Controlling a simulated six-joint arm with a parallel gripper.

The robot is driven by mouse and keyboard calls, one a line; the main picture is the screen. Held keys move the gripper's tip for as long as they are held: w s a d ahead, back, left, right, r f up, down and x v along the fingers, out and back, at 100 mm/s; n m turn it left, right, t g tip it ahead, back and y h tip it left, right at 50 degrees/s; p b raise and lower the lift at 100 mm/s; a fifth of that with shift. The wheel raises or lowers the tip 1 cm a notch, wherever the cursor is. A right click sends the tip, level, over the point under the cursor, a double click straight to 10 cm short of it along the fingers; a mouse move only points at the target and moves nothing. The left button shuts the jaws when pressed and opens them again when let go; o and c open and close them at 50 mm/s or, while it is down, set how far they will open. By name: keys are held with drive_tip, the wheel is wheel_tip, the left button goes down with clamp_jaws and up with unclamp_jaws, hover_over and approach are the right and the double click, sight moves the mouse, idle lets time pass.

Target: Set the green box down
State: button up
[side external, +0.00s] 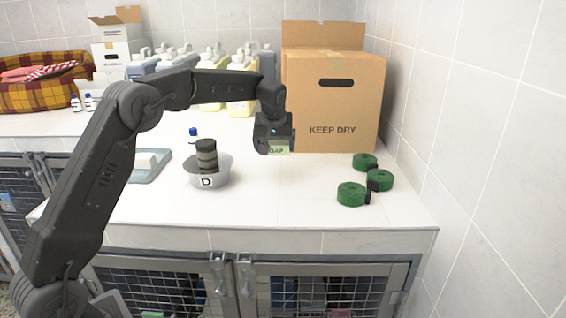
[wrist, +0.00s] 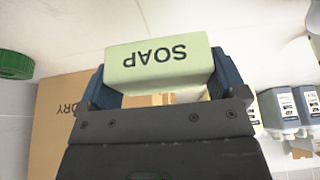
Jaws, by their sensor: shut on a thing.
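The green box (wrist: 160,65) is pale green with "SOAP" printed on it, and it appears upside down in the wrist view. My gripper (wrist: 160,85) is shut on it, with a blue finger on each side. In the side external view my gripper (side external: 274,145) points down in front of the cardboard box, with a small part of the green box (side external: 277,152) showing below the fingers. The green box appears to be above the white counter (side external: 270,205); the exact gap is hard to tell.
A large "KEEP DRY" cardboard box (side external: 345,105) stands behind my gripper. Green rolls (side external: 352,194) lie to the right. A grey bowl (side external: 222,172) marked D, holding a dark stacked item (side external: 207,158), stands to the left. Jugs (side external: 240,104) line the back. The counter's front middle is clear.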

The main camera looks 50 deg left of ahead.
sight(283, 155)
drive_tip(key=shift+w+d+f, duration=0.8)
drive_tip(key=shift+d, duration=0.15)
drive_tip(key=shift+f, duration=1.9)
drive_tip(key=shift+f, duration=0.1)
drive_tip(key=o, duration=0.7)
drive_tip(key=shift+f, duration=0.1)
